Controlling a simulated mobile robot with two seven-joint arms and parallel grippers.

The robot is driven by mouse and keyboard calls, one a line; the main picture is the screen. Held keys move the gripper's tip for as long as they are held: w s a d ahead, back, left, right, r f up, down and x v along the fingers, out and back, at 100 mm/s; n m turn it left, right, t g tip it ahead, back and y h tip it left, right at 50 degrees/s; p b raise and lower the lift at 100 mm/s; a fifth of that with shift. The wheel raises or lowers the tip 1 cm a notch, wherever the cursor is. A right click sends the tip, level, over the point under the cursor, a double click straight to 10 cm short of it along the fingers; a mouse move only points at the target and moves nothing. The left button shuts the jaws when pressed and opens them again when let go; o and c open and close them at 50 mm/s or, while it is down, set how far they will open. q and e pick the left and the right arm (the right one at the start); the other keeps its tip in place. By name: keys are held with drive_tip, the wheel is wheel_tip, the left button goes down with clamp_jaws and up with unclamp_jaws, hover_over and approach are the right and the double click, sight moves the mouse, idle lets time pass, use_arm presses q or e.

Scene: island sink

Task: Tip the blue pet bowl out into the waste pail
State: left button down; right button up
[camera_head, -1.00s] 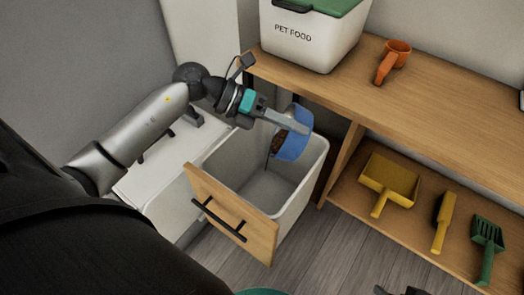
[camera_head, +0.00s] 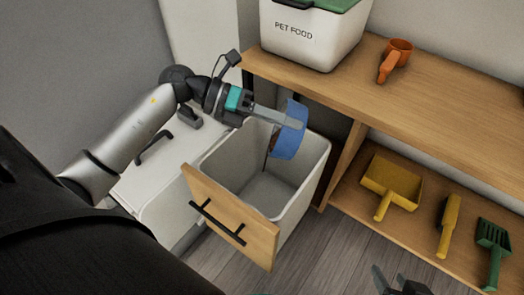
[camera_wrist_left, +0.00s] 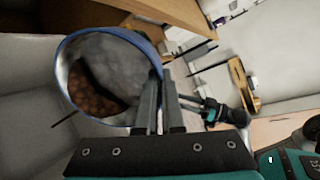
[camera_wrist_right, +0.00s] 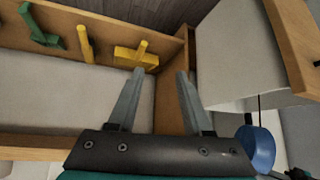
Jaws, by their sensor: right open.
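My left gripper (camera_head: 291,121) is shut on the rim of the blue pet bowl (camera_head: 290,140). The bowl is tilted on its side above the open waste pail (camera_head: 309,180), a white pull-out bin with a wooden front. In the left wrist view the blue-rimmed bowl (camera_wrist_left: 120,62) has a grey inside, with brown kibble gathered along its lower left side. The bowl also shows at the lower right of the right wrist view (camera_wrist_right: 257,148). My right gripper (camera_wrist_right: 160,75) is open and empty; its tips show at the bottom of the head view (camera_head: 400,283).
A wooden shelf (camera_head: 440,98) stands right of the pail. It bears a PET FOOD bin (camera_head: 305,38) and an orange scoop (camera_head: 393,60). Below lie a yellow dustpan (camera_head: 390,182), a yellow brush (camera_head: 449,225) and a green scoop (camera_head: 493,238). Bare floor lies before the shelf.

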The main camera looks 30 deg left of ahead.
use_arm(q)
drive_tip(key=shift+s+a+r+t+h+b, duration=0.1)
drive_tip(key=shift+s+a+t+h+b, duration=0.15)
drive_tip(key=shift+a+h+b, duration=0.4)
drive_tip(key=shift+s+a+r+t+h+b, duration=0.1)
drive_tip(key=shift+s+a+t+h+b, duration=0.1)
drive_tip(key=shift+a+h+b, duration=0.45)
drive_tip(key=shift+s+a+r+t+h+b, duration=0.1)
drive_tip(key=shift+s+a+t+h+b, duration=0.25)
drive_tip(key=shift+b, duration=0.55)
use_arm(e)
drive_tip(key=w+a+r+t+y, duration=0.2)
drive_tip(key=a+t+y, duration=0.2)
drive_tip(key=a+t, duration=0.3)
drive_tip(key=shift+a+r+t, duration=0.15)
drive_tip(key=shift+r+t, duration=0.15)
drive_tip(key=shift+r, duration=0.05)
use_arm(q)
drive_tip(key=shift+a, duration=0.45)
use_arm(e)
drive_tip(key=shift+s+a+r+m+t, duration=0.15)
drive_tip(key=shift+s+r+m+t, duration=0.05)
drive_tip(key=shift+r+m+t, duration=0.2)
use_arm(q)
drive_tip(key=shift+s+a+t+h, duration=0.3)
drive_tip(key=shift+a+h, duration=0.2)
drive_tip(key=shift+h, duration=0.15)
use_arm(e)
drive_tip(key=shift+f, duration=0.15)
